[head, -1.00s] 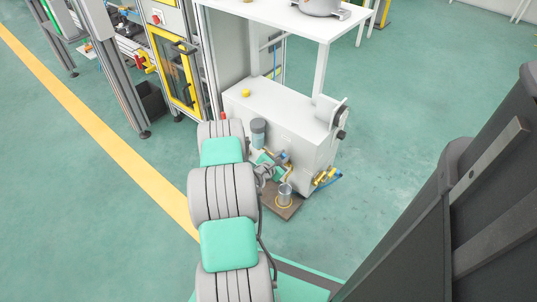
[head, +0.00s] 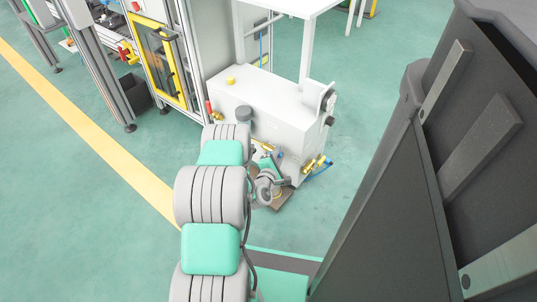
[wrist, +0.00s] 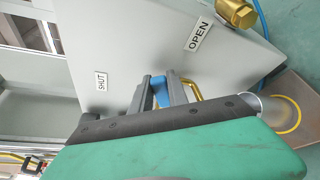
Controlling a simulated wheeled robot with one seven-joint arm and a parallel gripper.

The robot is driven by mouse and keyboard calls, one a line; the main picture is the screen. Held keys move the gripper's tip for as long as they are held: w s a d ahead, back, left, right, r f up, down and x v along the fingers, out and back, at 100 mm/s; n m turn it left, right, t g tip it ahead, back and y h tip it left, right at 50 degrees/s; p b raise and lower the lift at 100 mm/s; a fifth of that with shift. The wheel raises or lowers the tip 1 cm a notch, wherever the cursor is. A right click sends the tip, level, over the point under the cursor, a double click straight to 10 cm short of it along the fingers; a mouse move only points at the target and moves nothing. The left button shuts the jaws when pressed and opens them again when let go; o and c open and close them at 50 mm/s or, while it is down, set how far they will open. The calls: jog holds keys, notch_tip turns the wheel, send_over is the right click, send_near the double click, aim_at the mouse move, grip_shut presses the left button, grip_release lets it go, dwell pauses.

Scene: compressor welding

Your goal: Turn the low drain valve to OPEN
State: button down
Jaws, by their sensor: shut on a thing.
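In the wrist view my gripper (wrist: 161,92) is shut on the blue handle (wrist: 162,90) of the low drain valve, with one finger on each side of it. The handle sits between the SHUT label (wrist: 101,82) and the OPEN label (wrist: 199,35) on the grey-white panel. The valve body is largely hidden by the fingers and my wrist. A thin yellow pipe (wrist: 194,89) shows just right of the fingers. In the head view my arm's end covers the valve at the low front of the white cabinet (head: 265,108).
A brass fitting (wrist: 237,13) with a blue hose is right of the OPEN label. A white table (head: 285,7) stands behind the cabinet. Green floor right of the cabinet is free.

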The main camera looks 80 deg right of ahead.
jog(key=shift+f, duration=0.1)
dwell(0.3)
jog(key=c, duration=1.3)
grip_release()
jog(key=p+v, duration=0.1)
jog(key=v, duration=0.6)
jog(key=shift+a, duration=0.4)
